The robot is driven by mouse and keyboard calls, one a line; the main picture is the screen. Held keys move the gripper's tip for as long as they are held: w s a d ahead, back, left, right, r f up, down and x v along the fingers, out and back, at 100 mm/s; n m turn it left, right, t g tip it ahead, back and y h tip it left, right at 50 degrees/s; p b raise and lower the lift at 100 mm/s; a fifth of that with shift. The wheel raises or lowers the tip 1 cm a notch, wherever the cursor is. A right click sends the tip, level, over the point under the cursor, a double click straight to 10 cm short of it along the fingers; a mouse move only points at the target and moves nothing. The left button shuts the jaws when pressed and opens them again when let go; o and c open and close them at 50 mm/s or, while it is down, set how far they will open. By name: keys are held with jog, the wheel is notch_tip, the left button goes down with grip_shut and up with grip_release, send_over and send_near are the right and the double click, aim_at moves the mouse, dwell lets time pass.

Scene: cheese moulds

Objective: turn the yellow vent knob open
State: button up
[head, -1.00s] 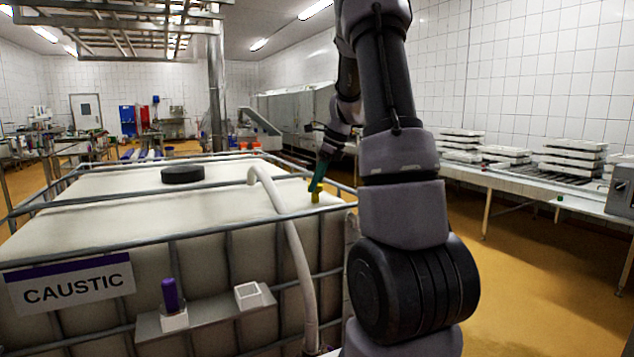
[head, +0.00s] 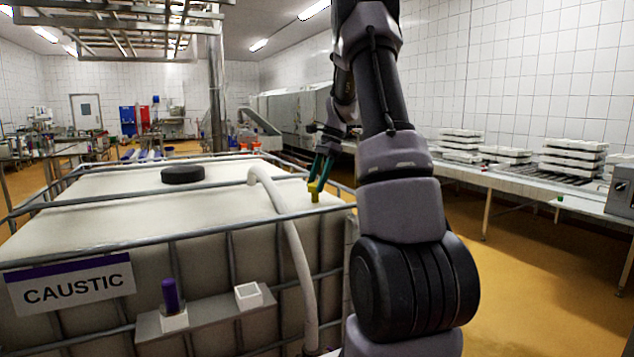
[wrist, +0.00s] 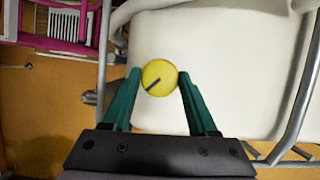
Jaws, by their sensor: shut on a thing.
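The yellow vent knob (wrist: 160,75) is round with a dark line across its face, slanting from its middle to the lower left in the wrist view. In the head view the knob (head: 314,188) stands on the top of the white caustic tank (head: 215,205), near its right edge. My gripper (wrist: 159,78) has green fingers, one on each side of the knob, shut on it. In the head view my gripper (head: 319,180) reaches down to the knob from above, and my arm hides part of the scene behind.
A metal cage rail (head: 200,236) runs around the tank. A white hose (head: 291,235) arches over its front edge. A black lid (head: 182,174) sits on the tank top. A conveyor table (head: 520,186) with stacked white moulds stands at the right.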

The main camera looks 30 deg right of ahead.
jog(key=n, duration=0.2)
jog(key=n+g, duration=0.1)
jog(key=n, duration=0.1)
jog(key=shift+w+n+g+h, duration=0.15)
jog(key=shift+n+g+h, duration=0.65)
jog(key=shift+n+g, duration=0.1)
jog(key=shift+n, duration=1.3)
jog(key=o, duration=1.4)
jog(key=shift+a, duration=0.1)
jog(key=shift+w+r, duration=0.1)
